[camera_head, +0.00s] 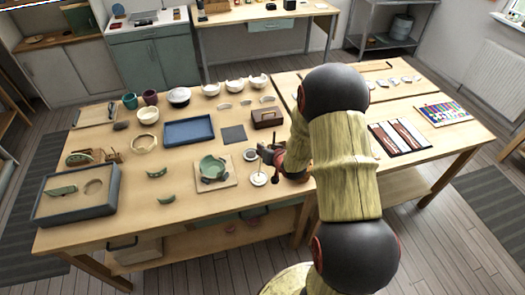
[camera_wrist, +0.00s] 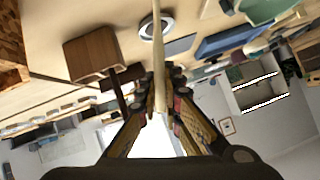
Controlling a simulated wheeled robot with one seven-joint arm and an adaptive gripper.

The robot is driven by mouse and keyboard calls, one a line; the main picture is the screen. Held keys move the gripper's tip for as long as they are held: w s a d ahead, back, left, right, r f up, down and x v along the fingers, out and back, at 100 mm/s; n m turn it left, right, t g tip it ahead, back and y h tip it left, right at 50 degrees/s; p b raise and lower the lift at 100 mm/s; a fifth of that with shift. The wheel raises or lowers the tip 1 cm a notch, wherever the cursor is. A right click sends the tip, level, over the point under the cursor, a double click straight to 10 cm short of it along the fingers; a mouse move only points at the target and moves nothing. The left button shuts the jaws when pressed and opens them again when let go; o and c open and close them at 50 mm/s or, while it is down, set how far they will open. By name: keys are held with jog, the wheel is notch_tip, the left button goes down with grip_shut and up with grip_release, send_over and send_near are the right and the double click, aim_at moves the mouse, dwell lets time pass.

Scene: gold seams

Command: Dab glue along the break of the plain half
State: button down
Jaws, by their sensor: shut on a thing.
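My gripper (camera_head: 270,160) is at the front middle of the table. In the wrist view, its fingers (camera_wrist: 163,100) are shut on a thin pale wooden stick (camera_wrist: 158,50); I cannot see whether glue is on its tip. A green broken bowl piece (camera_head: 212,167) rests on a light square board (camera_head: 228,179), left of my gripper and apart from it. It also shows at the top right of the wrist view (camera_wrist: 262,10). Which piece is the plain half, I cannot tell.
A small white dish (camera_head: 258,179) is just below my gripper, with a ringed round dish (camera_head: 250,155) behind it. A blue tray (camera_head: 188,130), a dark square (camera_head: 233,134) and a brown box (camera_head: 267,118) stand farther back. A grey tray (camera_head: 78,209) is at far left.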

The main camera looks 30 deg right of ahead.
jog(key=shift+r+p, duration=1.65)
jog(key=shift+r, duration=0.9)
